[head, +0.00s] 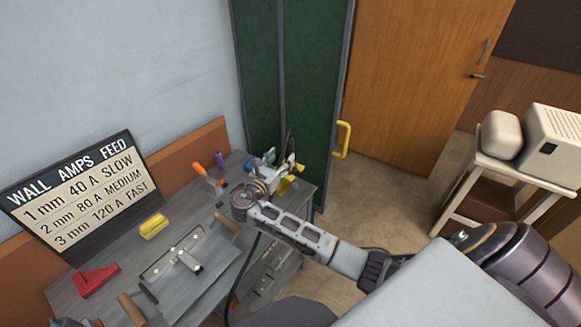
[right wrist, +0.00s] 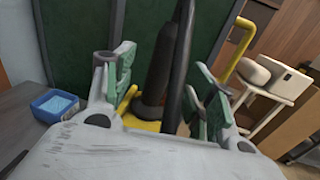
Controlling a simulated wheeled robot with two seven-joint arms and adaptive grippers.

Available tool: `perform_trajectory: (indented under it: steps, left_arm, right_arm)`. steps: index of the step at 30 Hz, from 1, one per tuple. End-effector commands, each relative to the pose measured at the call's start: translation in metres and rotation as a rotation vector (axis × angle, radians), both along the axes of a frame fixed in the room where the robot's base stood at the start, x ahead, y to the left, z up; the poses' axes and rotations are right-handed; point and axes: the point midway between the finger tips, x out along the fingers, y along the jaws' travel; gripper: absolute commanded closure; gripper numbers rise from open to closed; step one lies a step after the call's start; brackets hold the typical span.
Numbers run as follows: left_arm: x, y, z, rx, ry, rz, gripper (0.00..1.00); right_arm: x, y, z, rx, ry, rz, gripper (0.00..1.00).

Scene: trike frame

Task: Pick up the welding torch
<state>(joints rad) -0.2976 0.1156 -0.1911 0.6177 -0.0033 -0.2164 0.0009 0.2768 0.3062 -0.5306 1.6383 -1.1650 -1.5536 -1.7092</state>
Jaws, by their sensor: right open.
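The welding torch appears to be the black upright handle (right wrist: 158,75) with a thick black cable beside it, in the right wrist view. It stands at a yellow base (right wrist: 145,112), between the fingers of my right gripper (right wrist: 165,78). The green-padded fingers are spread, with a visible gap on the torch's left. In the head view, my right gripper (head: 279,166) is at the bench's far right corner and hides most of the torch. A dark upright tip (head: 290,141) shows behind it. My left gripper is not recognisable in either view.
The grey bench (head: 215,258) holds a yellow block (head: 153,225), a red piece (head: 95,279), a plate fixture (head: 178,256) and an orange-handled tool (head: 199,168). A blue tub (right wrist: 55,106) sits left of the gripper. A green screen (head: 310,80) stands close behind.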

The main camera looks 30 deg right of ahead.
Motion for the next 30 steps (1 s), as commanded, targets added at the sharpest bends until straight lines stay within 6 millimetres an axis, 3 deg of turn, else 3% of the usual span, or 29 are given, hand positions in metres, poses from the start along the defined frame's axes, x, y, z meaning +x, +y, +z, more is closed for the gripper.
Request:
perform_trajectory:
  steps: [6, 20, 30]
  left_arm:
    - [0.005, -0.004, 0.001, -0.003, -0.005, 0.001, 0.45]
    - [0.018, -0.005, 0.002, -0.006, -0.019, 0.001, 0.45]
    - [0.012, -0.005, 0.005, -0.005, -0.013, 0.0, 0.45]
  right_arm:
    - [0.007, -0.012, 0.001, 0.001, -0.002, 0.0, 0.44]
    - [0.009, -0.017, 0.0, 0.001, -0.001, -0.001, 0.44]
    - [0.024, -0.048, -0.002, -0.001, -0.001, -0.002, 0.44]
